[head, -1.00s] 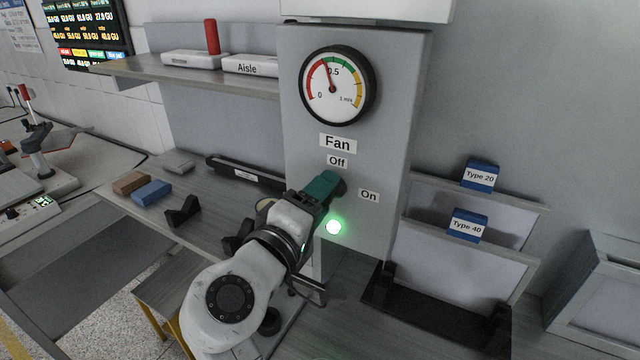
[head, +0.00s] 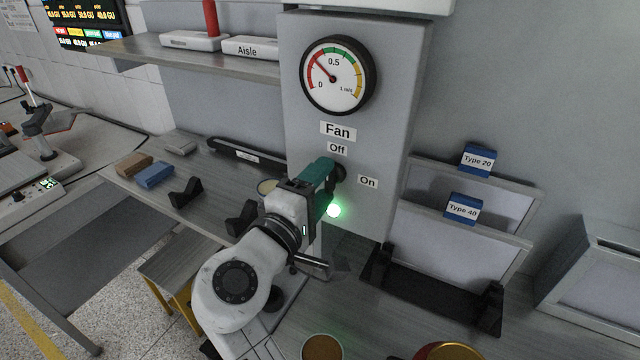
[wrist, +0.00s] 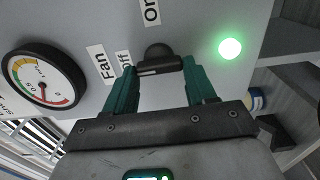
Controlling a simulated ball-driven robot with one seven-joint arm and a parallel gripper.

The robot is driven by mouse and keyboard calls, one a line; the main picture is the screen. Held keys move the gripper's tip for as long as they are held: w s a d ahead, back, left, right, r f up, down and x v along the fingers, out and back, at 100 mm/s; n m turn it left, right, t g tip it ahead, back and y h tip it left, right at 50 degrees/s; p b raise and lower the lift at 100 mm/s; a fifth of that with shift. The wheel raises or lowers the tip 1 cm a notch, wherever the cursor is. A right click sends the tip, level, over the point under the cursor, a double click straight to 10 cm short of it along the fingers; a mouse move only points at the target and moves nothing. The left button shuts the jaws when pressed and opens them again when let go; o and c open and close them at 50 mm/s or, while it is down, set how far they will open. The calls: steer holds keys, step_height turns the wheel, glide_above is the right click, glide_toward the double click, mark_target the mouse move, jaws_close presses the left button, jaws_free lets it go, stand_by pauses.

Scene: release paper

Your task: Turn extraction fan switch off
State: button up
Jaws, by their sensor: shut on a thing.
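The fan switch is a black knob (wrist: 158,54) on the grey panel (head: 395,110), between the labels "Off" (head: 337,148) and "On" (head: 368,181). My gripper (head: 328,172) has its teal fingers at the knob. In the wrist view the fingers of my gripper (wrist: 160,72) are on either side of the knob, shut on it. In the head view the fingers hide most of the knob. The green light (head: 334,210) below it is lit. The round gauge (head: 337,76) above has its needle in the red part, below 0.5.
Two framed filters labelled "Type 20" (head: 477,160) and "Type 40" (head: 462,209) stand in a black rack (head: 430,290) right of my arm. A shelf (head: 190,58) is at upper left. Blue and brown blocks (head: 154,174) lie on the left bench.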

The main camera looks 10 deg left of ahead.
steer(key=o, duration=1)
steer(key=shift+o, duration=0.2)
steer(key=shift+s+a, duration=0.1)
steer(key=b+v, duration=0.3)
steer(key=v, duration=0.7)
steer(key=shift+s, duration=0.3)
steer(key=shift+a, duration=0.1)
